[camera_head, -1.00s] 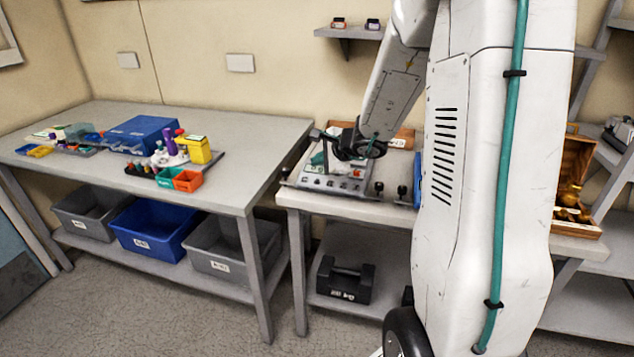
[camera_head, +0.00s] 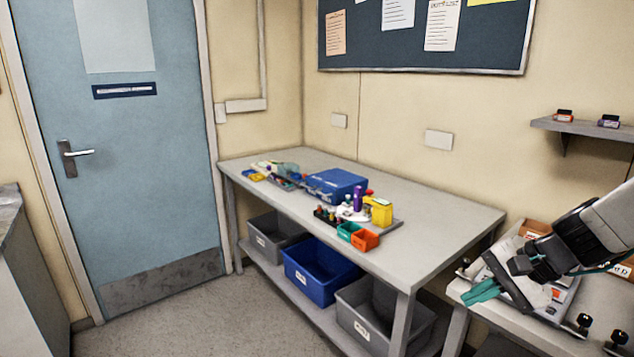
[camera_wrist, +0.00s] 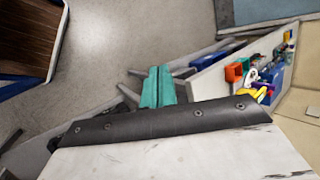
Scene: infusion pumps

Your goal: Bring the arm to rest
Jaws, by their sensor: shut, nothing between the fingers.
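My gripper (camera_head: 481,291) has teal fingertips and shows at the right of the head view, above the left part of the right-hand bench. Its fingers are shut with nothing between them. In the wrist view the teal fingers (camera_wrist: 157,87) lie close together, side by side, at the middle. The dark gripper body and part of my arm show at the right edge of the head view. The rest of my arm is out of the picture.
The right-hand bench (camera_head: 600,300) carries a grey device panel with black knobs, partly hidden by my gripper. The left table (camera_head: 440,226) holds a blue case (camera_head: 336,186), a yellow container (camera_head: 381,212) and small bins. Several bins stand below. Open floor lies before the blue door (camera_head: 130,190).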

